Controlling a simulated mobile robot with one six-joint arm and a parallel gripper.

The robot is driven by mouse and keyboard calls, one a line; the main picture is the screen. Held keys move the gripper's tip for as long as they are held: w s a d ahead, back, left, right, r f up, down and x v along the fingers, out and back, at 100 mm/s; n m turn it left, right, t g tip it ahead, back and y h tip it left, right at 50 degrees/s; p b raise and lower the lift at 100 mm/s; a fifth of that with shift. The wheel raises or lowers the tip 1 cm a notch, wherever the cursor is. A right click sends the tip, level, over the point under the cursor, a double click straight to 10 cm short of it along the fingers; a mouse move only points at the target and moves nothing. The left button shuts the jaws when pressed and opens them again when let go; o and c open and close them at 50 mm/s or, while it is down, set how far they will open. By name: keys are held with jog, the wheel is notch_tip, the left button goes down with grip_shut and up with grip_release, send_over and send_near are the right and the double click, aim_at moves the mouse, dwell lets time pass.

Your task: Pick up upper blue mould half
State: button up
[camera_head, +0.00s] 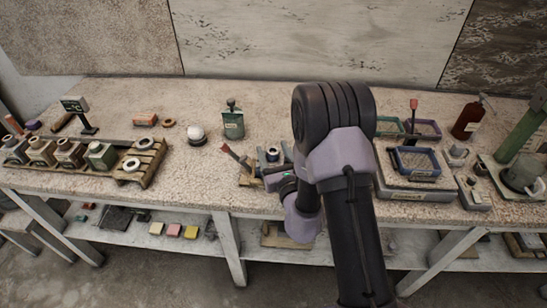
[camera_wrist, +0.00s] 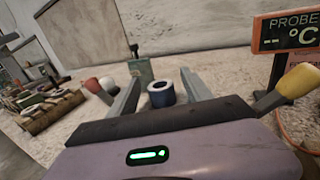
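A blue ring-shaped piece with a round hole in its top, probably the upper blue mould half, stands upright in the wrist view (camera_wrist: 161,94). It also shows in the head view (camera_head: 272,154), just left of my arm. My gripper (camera_wrist: 160,76) is open, its two grey fingers apart, with the blue piece seen in the gap between them. I cannot tell whether its base is between the fingers or beyond them. In the head view my arm hides much of my gripper and whatever lies beneath it.
A wooden rack (camera_head: 148,176) with several moulds stands at left. A white ball (camera_head: 197,135) and green jar (camera_head: 233,120) stand behind the blue piece. A probe display (camera_wrist: 286,32) and yellow handle (camera_wrist: 299,81) are close at right.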

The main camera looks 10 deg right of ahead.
grip_shut()
jog(key=shift+r, duration=0.1)
